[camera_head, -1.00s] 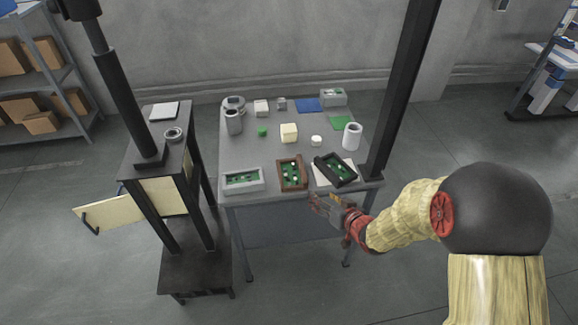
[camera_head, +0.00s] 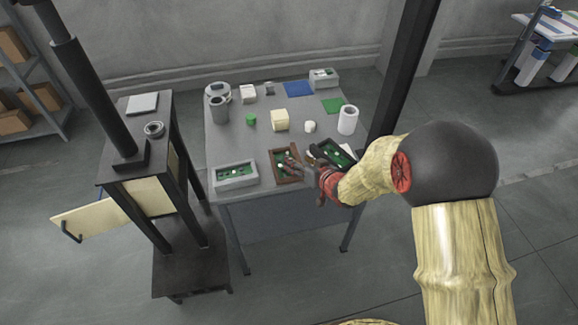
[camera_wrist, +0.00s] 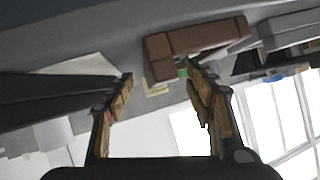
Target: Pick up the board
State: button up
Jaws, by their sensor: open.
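Green boards lie in three small trays along the table's front edge in the head view: a grey tray (camera_head: 237,184), a brown tray (camera_head: 277,179) and a black tray (camera_head: 346,148). I cannot tell which board the task means. My gripper (camera_head: 291,164) is at the brown tray's right side, partly hiding it and its board (camera_head: 280,158). In the wrist view my gripper (camera_wrist: 162,85) is open, with nothing seen held between its fingers. The brown tray (camera_wrist: 200,38) shows just beyond the fingertips, with a bit of green near the right finger.
Behind the trays on the table (camera_head: 255,145) are a yellow block (camera_head: 280,120), a green cube (camera_head: 251,119), a white cylinder (camera_head: 347,120) and a grey cup (camera_head: 219,110). A dark post (camera_head: 396,80) stands at the table's right, and a dark stand (camera_head: 130,165) at its left.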

jog(key=shift+x, duration=0.75)
jog(key=c, duration=0.8)
jog(key=shift+s+f, duration=0.15)
jog(key=shift+f, duration=0.05)
grip_shut()
